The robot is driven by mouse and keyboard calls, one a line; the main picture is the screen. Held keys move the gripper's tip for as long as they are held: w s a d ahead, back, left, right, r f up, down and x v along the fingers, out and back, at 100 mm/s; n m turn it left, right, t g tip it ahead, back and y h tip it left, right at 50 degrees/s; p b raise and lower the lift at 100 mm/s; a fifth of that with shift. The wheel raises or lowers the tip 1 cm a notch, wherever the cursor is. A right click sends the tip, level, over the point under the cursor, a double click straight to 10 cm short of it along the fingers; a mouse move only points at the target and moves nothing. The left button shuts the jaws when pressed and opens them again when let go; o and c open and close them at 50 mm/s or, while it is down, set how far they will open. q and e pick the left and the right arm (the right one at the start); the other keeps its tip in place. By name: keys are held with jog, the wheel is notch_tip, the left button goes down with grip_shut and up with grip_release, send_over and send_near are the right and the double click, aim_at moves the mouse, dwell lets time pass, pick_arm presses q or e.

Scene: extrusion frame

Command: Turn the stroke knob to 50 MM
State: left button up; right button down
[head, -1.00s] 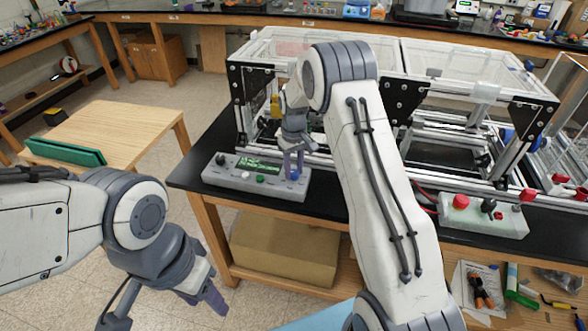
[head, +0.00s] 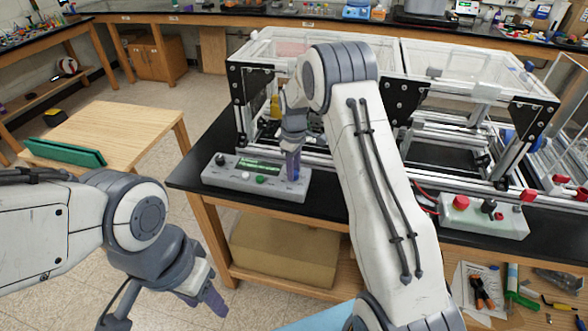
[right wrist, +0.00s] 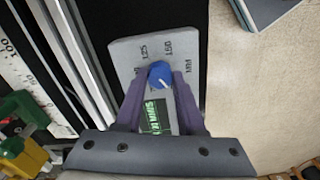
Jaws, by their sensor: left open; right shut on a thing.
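The grey control box (head: 228,181) sits on the black bench top. The blue stroke knob (right wrist: 159,73) is on its right end in the head view. My right gripper (head: 293,175) points down there; in the right wrist view its purple fingers (right wrist: 159,84) are shut on either side of the knob. A white pointer mark shows on the knob, towards the gripper side. Labels 125 and 150 are legible around it; other markings are partly hidden by the fingers. My left gripper (head: 205,300) is open and empty, low at left.
An aluminium extrusion frame with clear bins (head: 470,62) stands behind the box. A second box with a red button (head: 461,202) is at right. A wooden table with a green folder (head: 65,151) is at left. A cardboard box (head: 285,250) lies on the shelf below.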

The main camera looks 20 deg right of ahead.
jog(key=shift+r, duration=0.1)
jog(key=c, duration=0.5)
grip_release()
notch_tip(320, 180, up, 10)
jog(key=b, duration=0.2)
jog(key=shift+r, duration=0.2)
